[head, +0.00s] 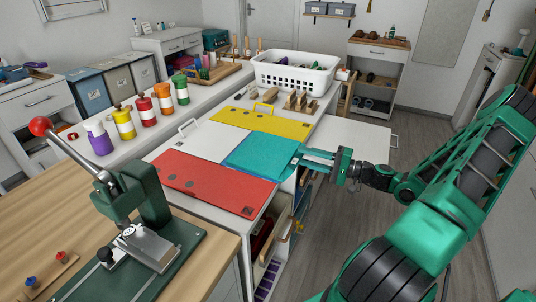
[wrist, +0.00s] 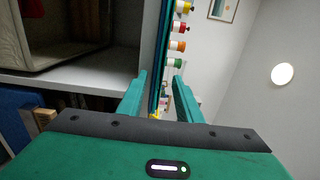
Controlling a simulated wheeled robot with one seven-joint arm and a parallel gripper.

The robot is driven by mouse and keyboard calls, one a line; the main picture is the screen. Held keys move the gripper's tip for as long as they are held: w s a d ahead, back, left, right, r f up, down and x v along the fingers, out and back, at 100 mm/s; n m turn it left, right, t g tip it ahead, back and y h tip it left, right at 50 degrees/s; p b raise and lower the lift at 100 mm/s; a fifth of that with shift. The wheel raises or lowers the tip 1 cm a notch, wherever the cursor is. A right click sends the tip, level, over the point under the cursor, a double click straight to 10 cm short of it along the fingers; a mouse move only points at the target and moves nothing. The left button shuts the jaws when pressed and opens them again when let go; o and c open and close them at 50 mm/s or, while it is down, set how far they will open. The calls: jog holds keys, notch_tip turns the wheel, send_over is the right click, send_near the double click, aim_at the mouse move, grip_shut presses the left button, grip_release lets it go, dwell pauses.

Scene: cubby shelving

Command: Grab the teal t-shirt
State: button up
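The teal t-shirt (head: 258,154) lies flat on the white counter, between a red flat piece and a yellow flat piece. Its right edge reaches the counter's edge. My gripper (head: 301,156) is at that right edge, with its fingers pointing left toward the shirt. In the wrist view my gripper (wrist: 160,92) has its two teal fingers apart. A thin teal strip, seemingly the shirt's edge (wrist: 162,62), shows in line with the gap between them. I cannot tell whether a finger touches the cloth.
The red piece (head: 205,178) lies nearer and the yellow piece (head: 260,121) farther along the counter. A white basket (head: 295,82) stands behind. Open shelf cubbies (head: 272,240) lie below the counter edge. A green press (head: 140,220) stands at front left. The floor at right is clear.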

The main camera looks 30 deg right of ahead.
jog(key=shift+w+a, duration=0.25)
jog(key=shift+w, duration=0.05)
jog(key=shift+c, duration=0.3)
grip_shut()
jog(key=shift+r, duration=0.15)
